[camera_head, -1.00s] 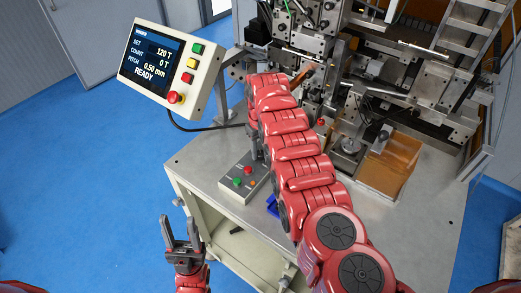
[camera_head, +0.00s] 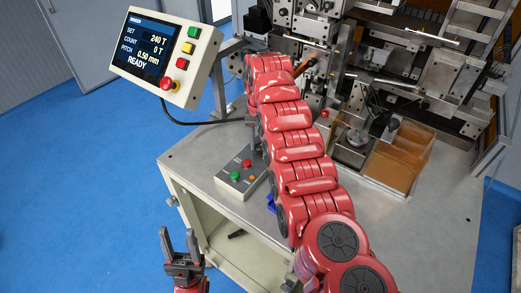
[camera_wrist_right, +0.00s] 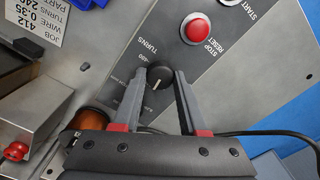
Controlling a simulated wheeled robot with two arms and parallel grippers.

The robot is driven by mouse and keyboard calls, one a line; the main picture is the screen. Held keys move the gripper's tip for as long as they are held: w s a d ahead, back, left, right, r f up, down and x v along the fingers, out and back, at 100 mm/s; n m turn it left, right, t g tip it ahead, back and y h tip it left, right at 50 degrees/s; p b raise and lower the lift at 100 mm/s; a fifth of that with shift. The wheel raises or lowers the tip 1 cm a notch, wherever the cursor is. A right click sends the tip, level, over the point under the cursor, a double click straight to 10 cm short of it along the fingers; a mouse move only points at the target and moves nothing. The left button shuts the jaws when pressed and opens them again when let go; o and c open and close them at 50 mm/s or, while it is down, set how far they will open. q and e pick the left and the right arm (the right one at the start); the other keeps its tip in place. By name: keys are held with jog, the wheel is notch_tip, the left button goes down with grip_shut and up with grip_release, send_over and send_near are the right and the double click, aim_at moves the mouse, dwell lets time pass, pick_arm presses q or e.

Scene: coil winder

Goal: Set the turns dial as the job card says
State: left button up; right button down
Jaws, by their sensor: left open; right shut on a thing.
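The black turns dial (camera_wrist_right: 157,82) is on the grey control panel in the right wrist view, beside the label TURNS. My right gripper (camera_wrist_right: 160,75) is shut on the dial, one finger on each side. Its fingertips are hidden behind my arm in the head view. The job card (camera_wrist_right: 38,18) at the upper left shows job 412, wire 0.35 and turns 240. The display (camera_head: 150,47) in the head view reads SET 240 T, COUNT 0 T, pitch 0.50 mm, READY. My left gripper (camera_head: 179,243) is open and empty, in front of the table.
The red STOP/RESET button (camera_wrist_right: 197,29) is close to the dial. A button box (camera_head: 240,178) stands on the grey table (camera_head: 205,150). The winding machine (camera_head: 400,60) fills the back, with an amber bin (camera_head: 402,160) at its front. Blue floor is clear at the left.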

jog(key=shift+m+b, duration=0.7)
jog(key=shift+m, duration=0.3)
jog(key=shift+c, duration=2.2)
grip_release()
jog(key=shift+r, duration=0.1)
